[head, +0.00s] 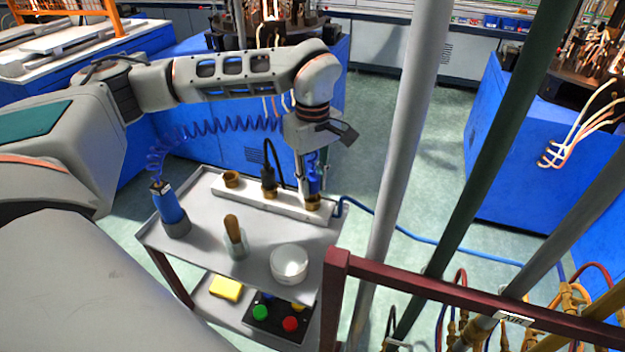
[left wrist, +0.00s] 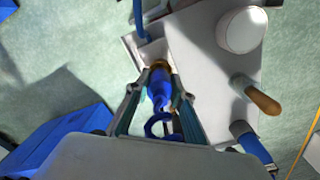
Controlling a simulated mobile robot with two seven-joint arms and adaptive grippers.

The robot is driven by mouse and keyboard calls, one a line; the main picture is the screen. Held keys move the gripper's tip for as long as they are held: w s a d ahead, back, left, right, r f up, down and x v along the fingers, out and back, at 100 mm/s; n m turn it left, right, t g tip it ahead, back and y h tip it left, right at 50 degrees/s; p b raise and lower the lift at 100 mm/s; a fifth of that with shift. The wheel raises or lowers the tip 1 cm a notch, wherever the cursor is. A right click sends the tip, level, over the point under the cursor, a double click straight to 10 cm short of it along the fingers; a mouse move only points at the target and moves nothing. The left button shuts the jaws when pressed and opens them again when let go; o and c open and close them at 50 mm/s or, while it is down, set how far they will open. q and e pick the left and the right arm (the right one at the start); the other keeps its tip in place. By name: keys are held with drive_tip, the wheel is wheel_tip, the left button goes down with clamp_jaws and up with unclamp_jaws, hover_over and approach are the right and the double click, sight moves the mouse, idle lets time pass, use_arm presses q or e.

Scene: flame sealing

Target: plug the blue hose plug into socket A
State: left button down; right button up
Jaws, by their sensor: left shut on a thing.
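My left gripper (head: 310,190) is shut on the blue hose plug (head: 314,180), which stands upright at the right-hand brass socket (head: 313,203) of the white strip (head: 290,208) on the cart. In the left wrist view the fingers (left wrist: 158,72) close on both sides of the blue plug (left wrist: 159,90), with its brass end beyond them. The plug's lower end meets the socket; I cannot tell how deep it sits. A black plug (head: 269,182) stands in the middle socket. The left socket (head: 232,179) is empty. My right gripper is out of view.
A blue tool (head: 172,212), a brush with a wooden handle in a jar (head: 235,240) and a white bowl (head: 290,264) stand on the cart. A blue coiled hose (head: 215,128) hangs behind. Grey and green posts and a dark red rail (head: 430,288) stand at right.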

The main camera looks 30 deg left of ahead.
use_arm(q)
drive_tip(key=shift+f, duration=0.65)
drive_tip(key=c, duration=1.7)
unclamp_jaws()
drive_tip(key=shift+r, duration=4.55)
drive_tip(key=shift+s+f, duration=0.1)
drive_tip(key=shift+s, duration=0.05)
